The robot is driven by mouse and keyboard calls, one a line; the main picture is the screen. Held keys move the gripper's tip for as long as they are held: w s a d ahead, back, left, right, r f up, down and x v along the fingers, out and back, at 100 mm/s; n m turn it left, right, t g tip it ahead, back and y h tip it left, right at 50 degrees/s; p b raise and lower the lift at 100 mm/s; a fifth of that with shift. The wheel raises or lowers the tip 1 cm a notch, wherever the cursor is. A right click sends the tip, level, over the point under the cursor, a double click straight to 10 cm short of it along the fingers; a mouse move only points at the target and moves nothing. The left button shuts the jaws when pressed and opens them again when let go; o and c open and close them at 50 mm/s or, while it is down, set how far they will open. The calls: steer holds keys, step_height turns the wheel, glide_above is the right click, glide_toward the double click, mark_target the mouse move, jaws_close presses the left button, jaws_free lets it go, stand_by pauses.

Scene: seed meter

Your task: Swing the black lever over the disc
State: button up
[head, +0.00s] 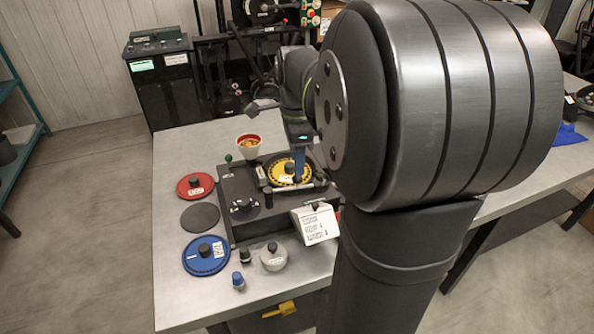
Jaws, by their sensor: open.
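The seed meter is a dark box (240,187) on the grey table. A yellow disc (277,173) with a dark hub lies on its right part. A slim dark bar (308,188) runs along the near right edge of the disc; it looks like the black lever, but its pivot and full length are hard to make out. My gripper (298,179) points down over the right side of the disc, close to the hub. It is open; its fingers partly cover the disc, and whether they touch anything cannot be told.
A red disc (185,187), a dark grey disc (200,217) and a blue disc (191,257) lie left of the box. A seed cup (249,148) stands behind it. My arm hides the right side.

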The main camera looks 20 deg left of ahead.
steer(key=shift+f, duration=2.25)
steer(key=shift+c, duration=0.2)
jaws_close()
